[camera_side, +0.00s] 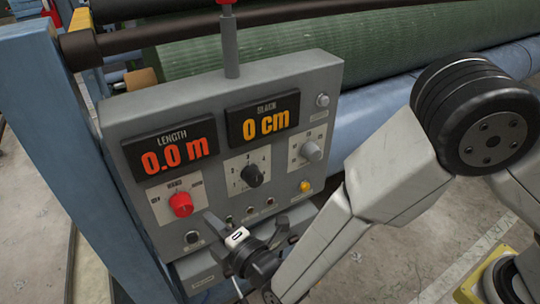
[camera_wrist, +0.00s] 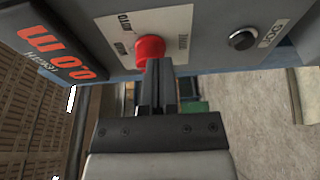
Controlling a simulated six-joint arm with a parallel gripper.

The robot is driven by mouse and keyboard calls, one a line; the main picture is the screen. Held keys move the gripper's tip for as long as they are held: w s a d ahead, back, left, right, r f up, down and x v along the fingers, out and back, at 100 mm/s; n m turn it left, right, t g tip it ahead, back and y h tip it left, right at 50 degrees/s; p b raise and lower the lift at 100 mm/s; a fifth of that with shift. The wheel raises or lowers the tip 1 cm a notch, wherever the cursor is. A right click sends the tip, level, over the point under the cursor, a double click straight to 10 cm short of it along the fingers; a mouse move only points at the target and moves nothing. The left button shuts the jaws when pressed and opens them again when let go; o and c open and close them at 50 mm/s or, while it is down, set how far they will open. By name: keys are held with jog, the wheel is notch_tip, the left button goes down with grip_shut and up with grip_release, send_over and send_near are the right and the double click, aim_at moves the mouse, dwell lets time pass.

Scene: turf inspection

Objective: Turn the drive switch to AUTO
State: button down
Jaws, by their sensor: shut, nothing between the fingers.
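The drive switch looks to be the red knob (camera_side: 181,204) at the lower left of the grey control panel (camera_side: 118,112). It sits on a pale label plate (camera_side: 156,197) whose small words are hard to read. In the wrist view the red knob (camera_wrist: 150,47) is just beyond my fingertips, and one label beside it seems to read AUTO. My gripper (camera_wrist: 158,66) is shut and empty, its fingertips overlapping the knob's lower edge there. In the side view my gripper (camera_side: 211,220) is right of and below the knob, seemingly apart from it. I cannot make out the knob's pointer.
A LENGTH display (camera_side: 170,150) reads 0.0 m and another display (camera_side: 263,119) reads 0 cm. A black selector (camera_side: 252,174), a grey knob (camera_side: 311,151) and a yellow button (camera_side: 305,186) share the panel. A green turf roll (camera_side: 300,50) lies behind it.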

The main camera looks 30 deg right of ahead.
aim_at(183, 206)
jog(key=shift+s, duration=1.7)
jog(key=shift+r, duration=0.1)
jog(key=r, duration=0.1)
jog(key=s+r, duration=0.1)
jog(key=shift+a+r, duration=0.1)
jog(key=shift+r, duration=0.25)
jog(key=shift+w, duration=0.1)
jog(key=shift+w, duration=3.4)
jog(key=shift+a+f, duration=0.1)
jog(key=shift+a, duration=0.2)
